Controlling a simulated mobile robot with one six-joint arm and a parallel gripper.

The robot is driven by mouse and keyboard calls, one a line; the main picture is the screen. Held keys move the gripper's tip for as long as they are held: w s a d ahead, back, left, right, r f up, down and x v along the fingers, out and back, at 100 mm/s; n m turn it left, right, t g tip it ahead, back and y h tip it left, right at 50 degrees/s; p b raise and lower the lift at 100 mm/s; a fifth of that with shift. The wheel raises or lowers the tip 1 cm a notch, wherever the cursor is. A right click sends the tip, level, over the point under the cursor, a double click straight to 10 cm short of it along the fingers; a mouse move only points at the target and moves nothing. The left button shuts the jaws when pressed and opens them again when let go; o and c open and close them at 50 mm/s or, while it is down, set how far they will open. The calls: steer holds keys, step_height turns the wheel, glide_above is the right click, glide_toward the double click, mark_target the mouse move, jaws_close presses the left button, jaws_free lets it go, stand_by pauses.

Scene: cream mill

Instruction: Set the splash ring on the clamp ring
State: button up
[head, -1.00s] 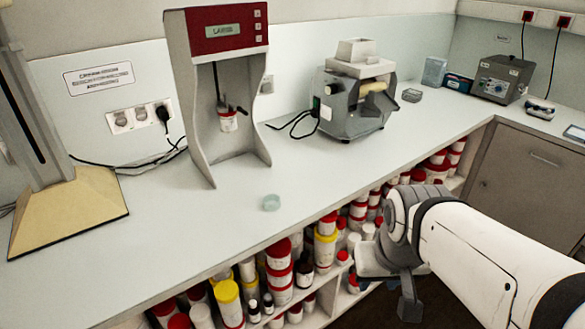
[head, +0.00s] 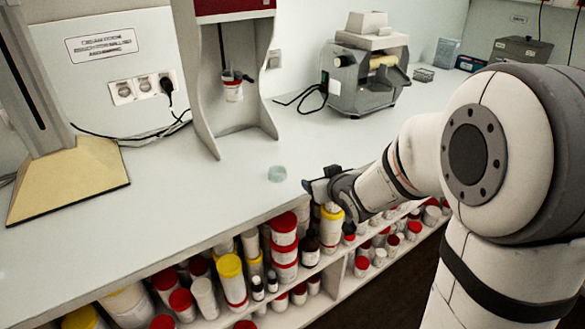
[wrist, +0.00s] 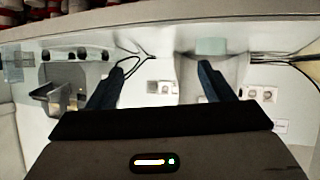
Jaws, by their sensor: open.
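The splash ring (head: 278,174) looks like a small pale green, translucent ring lying on the counter near its front edge. It also shows in the upside-down wrist view (wrist: 211,46), beyond the tip of the right-hand finger. The clamp ring (head: 232,77) seems to be the dark holder around the top of a red-and-white jar, inside the grey and red mixing machine; its details are too small to tell. My gripper (head: 314,184) is open and empty, just right of the splash ring and apart from it. Both fingers show in the wrist view (wrist: 157,82).
The mixing machine (head: 203,80) has side walls around the jar. A grey mill (head: 362,85) stands behind my arm, and a tan-based stand (head: 70,187) at the left. Jars (head: 284,245) fill the shelf under the counter. The counter left of the ring is clear.

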mark_target(277, 172)
steer(key=w+a+f+y, duration=0.1)
steer(key=a+y, duration=0.1)
steer(key=w+a+f+n+y+b, duration=0.1)
steer(key=a, duration=0.2)
steer(key=a+f+n+t+y, duration=0.1)
steer(key=a+y, duration=0.1)
steer(key=shift+w+a+f+y+b, duration=0.3)
steer(key=shift+w+f+b, duration=0.05)
steer(key=shift+w, duration=0.05)
steer(key=shift+w+a+n, duration=0.2)
steer(key=shift+a+n, duration=0.05)
steer(key=shift+n, duration=0.05)
steer(key=shift+p+x, duration=0.3)
steer(key=shift+x, duration=3.25)
steer(key=shift+r, duration=0.1)
steer(key=shift+c, duration=0.3)
steer(key=c, duration=1)
steer(key=shift+o, duration=0.2)
steer(key=shift+r, duration=0.15)
steer(key=shift+r+p, duration=0.6)
steer(key=shift+r, duration=0.55)
